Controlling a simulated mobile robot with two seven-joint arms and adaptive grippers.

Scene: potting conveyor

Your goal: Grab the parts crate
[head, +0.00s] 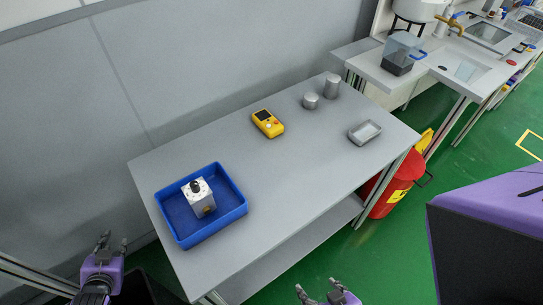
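The parts crate is a blue open-topped box (240,212) on the left end of the grey table. A silver block-shaped part (202,199) with a dark top fitting stands in it. My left gripper (112,240) is below and left of the crate, off the table's edge, with its fingers apart and nothing between them. My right gripper (317,288) shows at the bottom edge, in front of the table, with its fingers apart and empty. Neither gripper touches the crate.
A red bin (393,190) stands at the right end. The table's middle is clear. A wall runs behind it.

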